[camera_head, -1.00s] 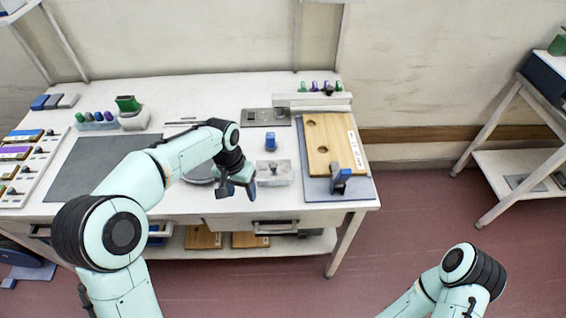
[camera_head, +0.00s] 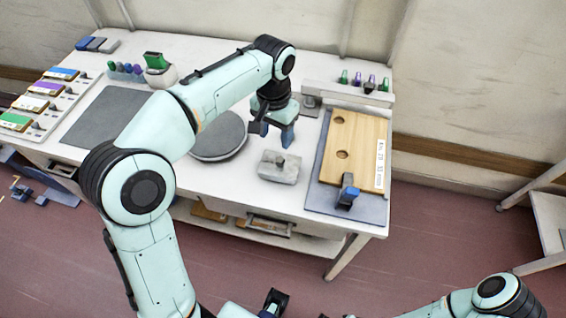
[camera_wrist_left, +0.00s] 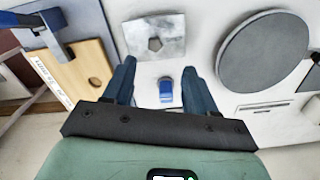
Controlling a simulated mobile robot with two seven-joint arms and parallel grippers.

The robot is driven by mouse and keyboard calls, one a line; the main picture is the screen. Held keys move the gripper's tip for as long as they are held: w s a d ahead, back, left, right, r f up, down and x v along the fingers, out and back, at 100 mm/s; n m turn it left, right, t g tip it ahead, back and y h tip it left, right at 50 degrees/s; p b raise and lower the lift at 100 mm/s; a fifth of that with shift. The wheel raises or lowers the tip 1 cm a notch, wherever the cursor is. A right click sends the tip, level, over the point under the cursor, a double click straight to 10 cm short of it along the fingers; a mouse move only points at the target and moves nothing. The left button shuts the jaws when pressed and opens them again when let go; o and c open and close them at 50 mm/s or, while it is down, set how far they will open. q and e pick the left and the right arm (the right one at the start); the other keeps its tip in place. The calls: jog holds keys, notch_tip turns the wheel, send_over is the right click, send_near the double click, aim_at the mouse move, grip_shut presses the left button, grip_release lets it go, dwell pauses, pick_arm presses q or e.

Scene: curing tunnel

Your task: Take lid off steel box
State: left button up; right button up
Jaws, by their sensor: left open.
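The steel box (camera_head: 279,168) is a small grey box with a knob on its lid, standing on the white table. In the left wrist view its lid (camera_wrist_left: 170,28) shows from above, with a many-sided knob. The lid is on. My left gripper (camera_head: 273,134) is open, above the table behind the box in the head view, not touching it. In the left wrist view its fingers (camera_wrist_left: 160,68) are apart, with a small blue block (camera_wrist_left: 166,89) on the table seen between them. A dark part at the bottom edge of the head view may be my right gripper, mostly cut off.
A round grey plate (camera_head: 218,136) lies left of the box. A wooden board (camera_head: 355,150) with holes and a blue clamp (camera_head: 348,191) lies right. A dark mat (camera_head: 105,118) is at the left. Bare white table lies in front of the box.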

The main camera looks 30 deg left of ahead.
pick_arm(q)
send_over(280, 160)
jog(key=f, duration=0.4)
jog(key=shift+s+a+f+b, duration=0.2)
jog(key=shift+a+b, duration=0.1)
jog(key=shift+a, duration=0.1)
jog(key=shift+w+d+f+b, duration=0.1)
jog(key=shift+d+f+b, duration=0.1)
jog(key=shift+f, duration=1.2)
jog(key=shift+w+d+f+b, duration=0.1)
jog(key=shift+d+f+b, duration=0.1)
jog(key=shift+f, duration=1.15)
grip_shut()
